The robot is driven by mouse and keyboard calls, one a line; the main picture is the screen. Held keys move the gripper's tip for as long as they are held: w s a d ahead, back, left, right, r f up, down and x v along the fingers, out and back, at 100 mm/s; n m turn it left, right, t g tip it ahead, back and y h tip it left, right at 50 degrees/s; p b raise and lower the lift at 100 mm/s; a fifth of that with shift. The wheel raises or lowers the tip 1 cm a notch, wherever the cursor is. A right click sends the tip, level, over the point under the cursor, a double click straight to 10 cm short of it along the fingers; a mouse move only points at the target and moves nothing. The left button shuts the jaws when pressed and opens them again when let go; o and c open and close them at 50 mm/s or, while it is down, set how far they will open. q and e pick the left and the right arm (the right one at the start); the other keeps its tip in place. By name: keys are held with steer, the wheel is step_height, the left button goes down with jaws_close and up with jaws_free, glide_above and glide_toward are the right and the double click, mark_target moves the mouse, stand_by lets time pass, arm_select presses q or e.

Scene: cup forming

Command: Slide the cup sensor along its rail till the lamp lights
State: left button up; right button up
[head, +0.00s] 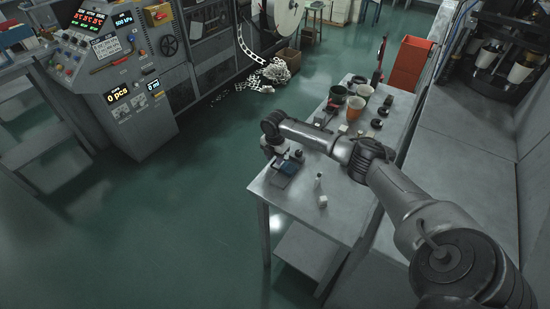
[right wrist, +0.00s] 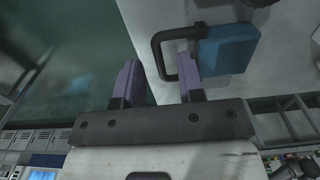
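In the right wrist view, a blue block (right wrist: 228,48) with a black loop handle (right wrist: 157,55) lies on a pale grey surface. My right gripper (right wrist: 160,80) has purple finger pads and is open. One finger overlaps the loop, and the loop's outer side shows between the fingers; I cannot tell whether they touch it. In the head view, the right gripper (head: 282,160) is over the near left part of the bench, by a small blue object (head: 288,167), partly hidden by the arm. I cannot make out the cup sensor, its rail or the lamp for certain. My left gripper is not in view.
The metal bench (head: 285,200) holds a small white bottle (head: 318,181), a white block (head: 323,201) and an orange cup (head: 355,106) among other cups. A red bin (head: 410,62) stands behind. A control cabinet (head: 140,125) reads 0 pcs.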

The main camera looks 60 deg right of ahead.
step_height(320, 180, up, 13)
steer(key=p, duration=0.1)
steer(key=shift+p, duration=0.3)
steer(key=shift+r, duration=0.1)
stand_by(0.5)
